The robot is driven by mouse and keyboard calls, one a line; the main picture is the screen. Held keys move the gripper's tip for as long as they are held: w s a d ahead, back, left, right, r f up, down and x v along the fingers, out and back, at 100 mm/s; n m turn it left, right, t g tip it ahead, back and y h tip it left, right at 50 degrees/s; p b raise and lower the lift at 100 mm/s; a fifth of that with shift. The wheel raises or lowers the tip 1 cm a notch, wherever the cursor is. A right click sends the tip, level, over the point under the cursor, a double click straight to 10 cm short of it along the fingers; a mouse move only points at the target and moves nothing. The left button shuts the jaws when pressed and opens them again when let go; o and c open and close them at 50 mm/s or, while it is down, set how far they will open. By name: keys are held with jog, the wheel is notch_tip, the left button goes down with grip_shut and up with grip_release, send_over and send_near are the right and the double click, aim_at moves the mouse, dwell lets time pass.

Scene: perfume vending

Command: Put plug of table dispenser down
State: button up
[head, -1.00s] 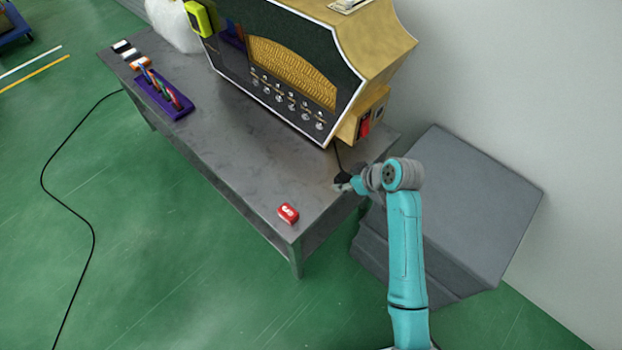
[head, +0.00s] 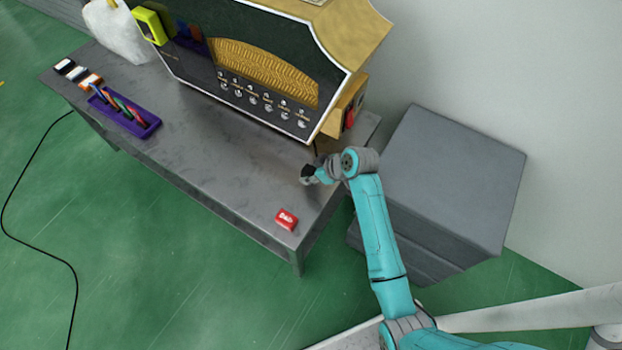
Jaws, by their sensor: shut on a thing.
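The table dispenser (head: 262,75) is a large black and gold machine standing on the grey table. My gripper (head: 308,178) is over the right part of the table, in front of the dispenser's right end. It is shut on the small black plug (head: 307,171). A bit of dark cord (head: 316,150) shows between the plug and the dispenser's right side. The plug is small in the picture, and I cannot tell whether it touches the tabletop.
A red box (head: 287,219) lies on the table (head: 225,165) near its front right corner. A purple tray (head: 128,113) with several coloured pens is at the left. A grey cabinet (head: 455,165) stands right of the table. The middle tabletop is clear.

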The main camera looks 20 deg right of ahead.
jog(key=shift+f, duration=1.85)
jog(key=shift+f, duration=0.1)
jog(key=shift+f, duration=0.3)
jog(key=o, duration=1.1)
jog(key=shift+r, duration=0.1)
jog(key=shift+r, duration=0.35)
jog(key=v, duration=1.2)
jog(key=shift+f, duration=0.1)
